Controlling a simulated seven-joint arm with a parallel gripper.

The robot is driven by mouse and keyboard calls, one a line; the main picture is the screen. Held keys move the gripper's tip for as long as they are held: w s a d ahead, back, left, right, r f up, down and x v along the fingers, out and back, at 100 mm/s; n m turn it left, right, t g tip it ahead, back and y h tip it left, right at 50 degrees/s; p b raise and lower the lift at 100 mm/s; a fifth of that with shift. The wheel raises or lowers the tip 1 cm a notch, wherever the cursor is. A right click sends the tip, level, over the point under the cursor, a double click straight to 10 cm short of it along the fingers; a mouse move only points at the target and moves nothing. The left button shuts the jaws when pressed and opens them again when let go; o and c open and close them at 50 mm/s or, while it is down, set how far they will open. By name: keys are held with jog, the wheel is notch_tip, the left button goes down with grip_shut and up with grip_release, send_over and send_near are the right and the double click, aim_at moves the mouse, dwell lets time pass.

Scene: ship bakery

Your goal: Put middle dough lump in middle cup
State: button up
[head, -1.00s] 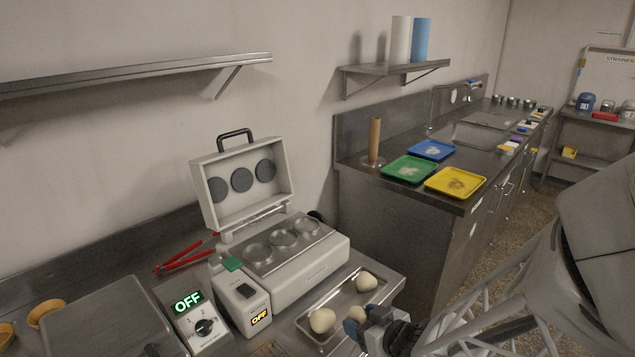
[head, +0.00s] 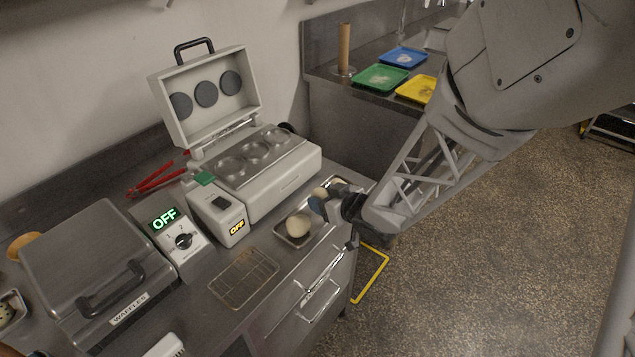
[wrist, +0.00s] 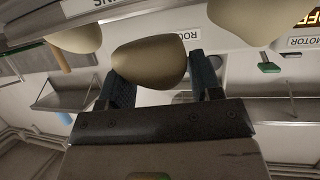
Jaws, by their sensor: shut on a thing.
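My gripper (wrist: 163,85) is shut on the middle dough lump (wrist: 150,64), a pale rounded lump between its two dark fingers in the wrist view. The other two lumps show beside it, one at the left (wrist: 75,40) and one at the upper right (wrist: 240,18). In the head view my gripper (head: 325,204) is over the metal tray (head: 287,240), and one lump (head: 299,224) lies clear at its near end. The gripper partly hides the rest of the tray. The middle cup (head: 254,152) is a round, empty-looking well between two others in the open press.
The press lid (head: 208,95) stands open behind the cups. A control box with a green button (head: 204,178) stands left of them. A wire rack (head: 244,278) and a waffle maker (head: 98,250) are nearer and left. Red tongs (head: 157,178) lie behind.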

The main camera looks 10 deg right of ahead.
jog(key=shift+w+a+f, duration=0.1)
jog(key=shift+w, duration=0.4)
jog(key=shift+w+f, duration=0.2)
jog(key=shift+f, duration=0.4)
jog(key=shift+w+f, duration=0.15)
jog(key=shift+f, duration=0.8)
jog(key=shift+f, duration=0.25)
jog(key=o, duration=0.9)
jog(key=shift+v, duration=3.9)
